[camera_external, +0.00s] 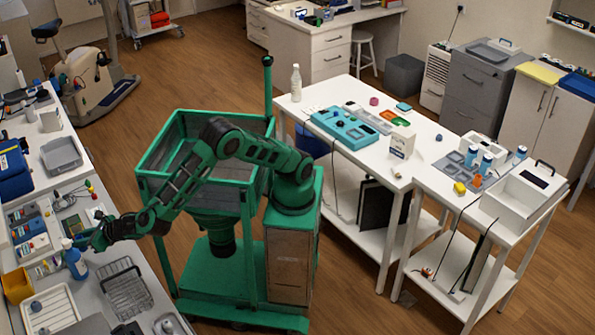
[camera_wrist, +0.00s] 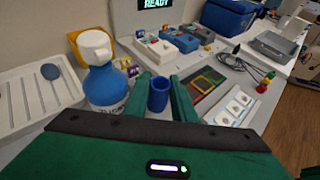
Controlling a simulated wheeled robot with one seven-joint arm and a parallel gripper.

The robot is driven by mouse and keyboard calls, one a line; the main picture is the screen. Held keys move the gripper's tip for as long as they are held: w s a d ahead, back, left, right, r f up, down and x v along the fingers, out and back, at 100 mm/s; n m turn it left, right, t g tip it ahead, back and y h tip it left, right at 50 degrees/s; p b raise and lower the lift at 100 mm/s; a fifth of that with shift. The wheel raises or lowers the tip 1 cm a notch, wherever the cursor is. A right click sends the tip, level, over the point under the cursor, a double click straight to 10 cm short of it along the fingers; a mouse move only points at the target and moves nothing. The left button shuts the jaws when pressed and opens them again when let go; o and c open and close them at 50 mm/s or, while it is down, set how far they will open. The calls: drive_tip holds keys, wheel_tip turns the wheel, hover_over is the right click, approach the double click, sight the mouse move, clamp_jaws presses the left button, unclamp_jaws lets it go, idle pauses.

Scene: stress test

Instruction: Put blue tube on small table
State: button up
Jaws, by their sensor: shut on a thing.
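The blue tube (camera_wrist: 158,97) stands upright between the two green fingers of my gripper (camera_wrist: 160,98) in the wrist view. My gripper is shut on it. In the external view my gripper (camera_external: 98,237) is over the left counter, and the tube cannot be made out there. A white table smaller than its neighbour, likely the small table (camera_external: 428,182), stands at the right, far from my gripper. It bears a white box, bottles and small items.
A wire rack (camera_external: 124,290) and a white tray (camera_external: 50,308) lie on the counter. A longer white table (camera_external: 345,158) adjoins the smaller one. Floor shows between counter and tables.

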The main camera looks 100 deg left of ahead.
drive_tip(key=shift+x, duration=0.75)
drive_tip(key=shift+f, duration=2.1)
drive_tip(key=shift+f, duration=0.1)
drive_tip(key=o, duration=1)
drive_tip(key=v, duration=1)
drive_tip(key=shift+w+r, duration=0.25)
drive_tip(key=shift+w, duration=0.05)
drive_tip(key=shift+o, duration=0.6)
drive_tip(key=shift+w+a+r, duration=0.15)
drive_tip(key=shift+w+r, duration=0.1)
drive_tip(key=shift+w, duration=0.35)
